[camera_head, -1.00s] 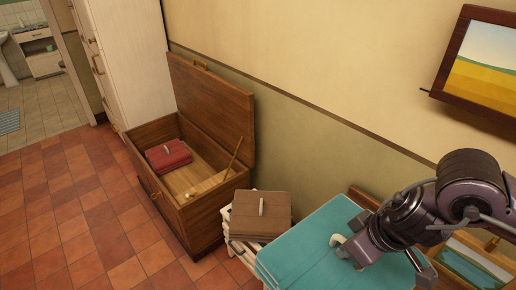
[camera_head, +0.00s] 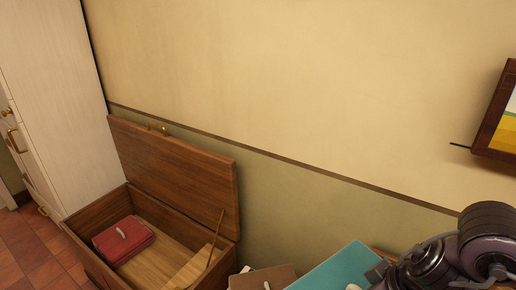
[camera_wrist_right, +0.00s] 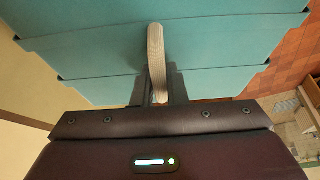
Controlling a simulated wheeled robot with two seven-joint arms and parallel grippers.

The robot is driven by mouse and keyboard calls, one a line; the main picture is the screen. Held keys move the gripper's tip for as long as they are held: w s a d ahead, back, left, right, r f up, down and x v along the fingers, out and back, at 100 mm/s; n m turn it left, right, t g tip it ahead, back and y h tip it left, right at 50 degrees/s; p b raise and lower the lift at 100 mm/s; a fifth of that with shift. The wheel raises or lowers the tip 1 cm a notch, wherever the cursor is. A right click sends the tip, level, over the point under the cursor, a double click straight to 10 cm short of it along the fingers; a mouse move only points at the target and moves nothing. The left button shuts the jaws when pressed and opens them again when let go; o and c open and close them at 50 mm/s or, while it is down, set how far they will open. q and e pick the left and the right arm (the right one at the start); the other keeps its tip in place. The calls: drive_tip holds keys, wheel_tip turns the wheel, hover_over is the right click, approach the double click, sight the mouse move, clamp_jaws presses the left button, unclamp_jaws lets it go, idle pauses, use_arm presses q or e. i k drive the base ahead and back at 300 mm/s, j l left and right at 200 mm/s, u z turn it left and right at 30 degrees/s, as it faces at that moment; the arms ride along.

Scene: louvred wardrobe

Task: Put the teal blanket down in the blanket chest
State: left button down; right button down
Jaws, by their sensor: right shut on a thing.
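The teal blanket (camera_head: 338,265) is folded and shows at the bottom edge of the head view, partly cut off. In the right wrist view the blanket (camera_wrist_right: 90,45) has several folded layers and a pale strap handle (camera_wrist_right: 157,62). My right gripper (camera_wrist_right: 157,88) is shut on this strap. In the head view my right arm comes in at the lower right and the fingers are cut off. The wooden blanket chest (camera_head: 95,262) stands at lower left, its lid up against the wall. The blanket is right of the chest, outside it. My left gripper is not in view.
A folded red blanket (camera_head: 122,242) lies in the left part of the chest; the wooden floor beside it is bare. A lid stay (camera_head: 214,240) crosses the chest's right end. A brown folded blanket (camera_head: 265,279) lies between chest and teal blanket. A white wardrobe (camera_head: 50,100) stands left.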

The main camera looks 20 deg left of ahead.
sight(160, 272)
drive_tip(key=i+j, duration=0.1)
drive_tip(key=j, duration=0.55)
drive_tip(key=i+j, duration=0.1)
drive_tip(key=j, duration=0.5)
drive_tip(key=i+j, duration=0.1)
drive_tip(key=j, duration=1.2)
drive_tip(key=i, duration=0.05)
